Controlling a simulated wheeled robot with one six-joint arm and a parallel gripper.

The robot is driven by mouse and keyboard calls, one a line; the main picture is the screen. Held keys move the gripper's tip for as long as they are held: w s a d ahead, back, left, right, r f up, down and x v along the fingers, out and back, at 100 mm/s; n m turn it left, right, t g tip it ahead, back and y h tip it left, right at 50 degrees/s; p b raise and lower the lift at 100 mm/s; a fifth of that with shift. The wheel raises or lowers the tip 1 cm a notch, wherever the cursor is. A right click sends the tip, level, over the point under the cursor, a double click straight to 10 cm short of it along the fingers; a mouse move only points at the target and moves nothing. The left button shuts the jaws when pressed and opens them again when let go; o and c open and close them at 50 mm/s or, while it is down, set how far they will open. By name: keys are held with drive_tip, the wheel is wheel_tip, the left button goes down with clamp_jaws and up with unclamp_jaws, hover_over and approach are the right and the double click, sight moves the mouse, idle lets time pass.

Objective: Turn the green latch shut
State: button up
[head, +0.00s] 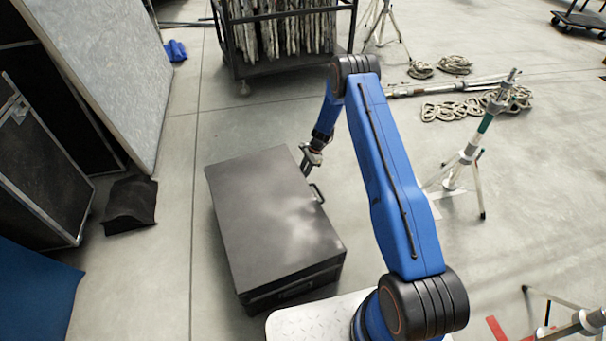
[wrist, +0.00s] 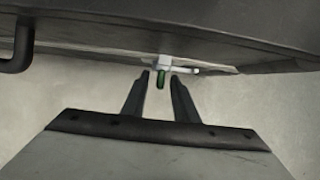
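The latch is hidden in the head view.
A black handle (wrist: 20,48) sticks out from the case, left of the latch in the wrist view. A light stand (head: 470,150) and coiled rope (head: 460,110) are to the right. A wheeled rack (head: 240,60) stands behind.

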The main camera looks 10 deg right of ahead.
drive_tip(key=shift+c, duration=0.4)
clamp_jaws()
drive_tip(key=shift+s+t, duration=0.15)
drive_tip(key=shift+t, duration=0.45)
drive_tip(key=shift+s+d+f+n+t+y, duration=0.15)
drive_tip(key=shift+s+n+t+y, duration=0.2)
drive_tip(key=shift+t, duration=0.95)
drive_tip(key=shift+s+a+f+n+t+y, duration=0.1)
drive_tip(key=shift+s+f+n+t+y, duration=0.15)
drive_tip(key=shift+t, duration=1.05)
drive_tip(key=shift+s+d+f+n+t+y, duration=0.1)
drive_tip(key=shift+s+n+t+y, duration=0.25)
drive_tip(key=shift+t, duration=1.25)
drive_tip(key=shift+o, duration=0.4)
unclamp_jaws()
drive_tip(key=shift+w, duration=0.1)
